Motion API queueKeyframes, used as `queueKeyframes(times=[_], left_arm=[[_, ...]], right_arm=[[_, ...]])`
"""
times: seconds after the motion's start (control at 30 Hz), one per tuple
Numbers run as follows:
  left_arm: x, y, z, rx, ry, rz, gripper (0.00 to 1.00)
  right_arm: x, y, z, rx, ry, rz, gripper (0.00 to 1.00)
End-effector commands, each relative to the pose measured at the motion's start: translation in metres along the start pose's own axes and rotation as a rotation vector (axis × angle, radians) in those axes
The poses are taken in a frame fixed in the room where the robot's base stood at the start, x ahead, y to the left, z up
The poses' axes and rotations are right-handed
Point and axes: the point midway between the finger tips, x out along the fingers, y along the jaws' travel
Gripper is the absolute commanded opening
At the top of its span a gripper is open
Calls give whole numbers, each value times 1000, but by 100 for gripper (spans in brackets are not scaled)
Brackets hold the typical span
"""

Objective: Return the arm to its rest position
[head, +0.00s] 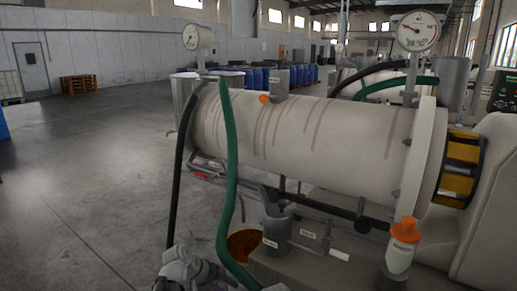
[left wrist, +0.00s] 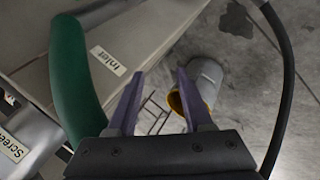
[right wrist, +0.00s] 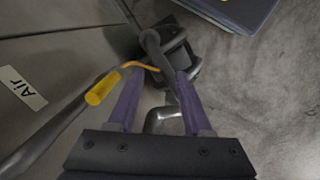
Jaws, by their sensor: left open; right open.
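My left gripper (left wrist: 160,74) is open, with its two purple fingers apart and nothing held between them. In the left wrist view, a green hose (left wrist: 75,70) lies to its left and a black hose (left wrist: 287,80) to its right. In the head view, a grey part of my arm shows at the bottom edge, left of the green hose (head: 230,180). My right gripper (right wrist: 157,82) is open in the right wrist view. A dark metal bar or fitting (right wrist: 158,48) shows between and beyond its fingers; I cannot tell whether they touch. The right gripper is not visible in the head view.
A large horizontal mill cylinder (head: 300,135) fills the centre right. A grey bucket (left wrist: 203,82) with a yellow inside stands on the floor. A yellow-handled tool (right wrist: 103,88) with an orange cord is beside the right gripper. The floor at left (head: 80,190) is open.

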Motion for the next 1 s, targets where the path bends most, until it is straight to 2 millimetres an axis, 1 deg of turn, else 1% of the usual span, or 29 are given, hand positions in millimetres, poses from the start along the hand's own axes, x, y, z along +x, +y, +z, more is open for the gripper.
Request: queueKeyframes(times=[0.03,0.1,0.2,0.27,0.37,0.4,0.43,0.57,0.77,0.9,1.0], left_arm=[[-2,-8,30,26,-39,-76,51],[-5,-24,56,55,-87,-180,51],[-14,-44,87,87,-143,-315,51],[-21,-55,103,103,-172,-390,51],[-36,-72,128,126,-212,-513,51],[-43,-76,135,135,-226,-556,51],[-51,-63,128,144,-231,-547,51],[-66,-36,127,181,-254,-549,51],[-96,12,132,250,-299,-560,51],[-125,55,137,314,-340,-572,51],[-143,82,142,358,-366,-580,51]], right_arm=[[0,0,0,0,0,0,50],[0,0,0,0,0,0,50],[0,0,0,0,0,0,50],[0,0,0,0,0,0,50],[0,0,0,0,0,0,50],[-3,0,0,0,0,0,50],[-18,2,1,0,0,0,50],[-44,4,3,0,0,0,50],[-92,9,5,0,0,0,50],[-137,13,8,1,0,0,50],[-164,16,10,1,0,0,50]])
